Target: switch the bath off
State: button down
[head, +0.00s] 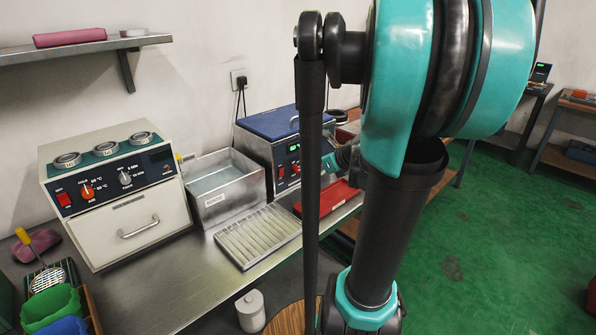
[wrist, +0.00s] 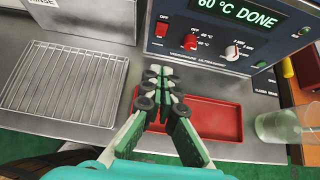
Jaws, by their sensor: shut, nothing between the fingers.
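The bath is a dark-fronted unit with a blue lid (head: 272,122) on the bench in the head view. In the wrist view its front panel (wrist: 205,62) shows a lit green display (wrist: 240,14) reading "60 °C DONE". A red switch (wrist: 161,28) marked OFF sits at the panel's left, with a red knob (wrist: 190,42) and a white knob (wrist: 232,50) to its right. My gripper (wrist: 160,74) is shut and empty, its tips just below the switch in the picture. I cannot tell whether they touch the panel. In the head view my arm partly hides the bath.
A red tray (wrist: 215,119) lies below the panel. A wire rack (wrist: 62,82) is to the left, and a glass beaker (wrist: 278,127) to the right. The head view shows a steel rinse tank (head: 232,205) and a cream oven (head: 130,218) with its own red switch, left of the bath.

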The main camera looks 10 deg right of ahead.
aim_at(283, 171)
jog(key=x, duration=0.4)
jog(key=r+x, duration=0.1)
jog(key=x, duration=0.3)
jog(key=w+x, duration=0.1)
jog(key=x, duration=0.3)
jog(key=shift+a+r, duration=0.35)
jog(key=shift+r, duration=0.05)
jog(key=shift+w+a, duration=0.15)
jog(key=shift+w, duration=0.25)
jog(key=shift+r, duration=0.1)
jog(key=shift+w+a+r, duration=0.1)
jog(key=shift+w+a, duration=0.1)
jog(key=shift+w, duration=0.1)
jog(key=shift+r, duration=0.8)
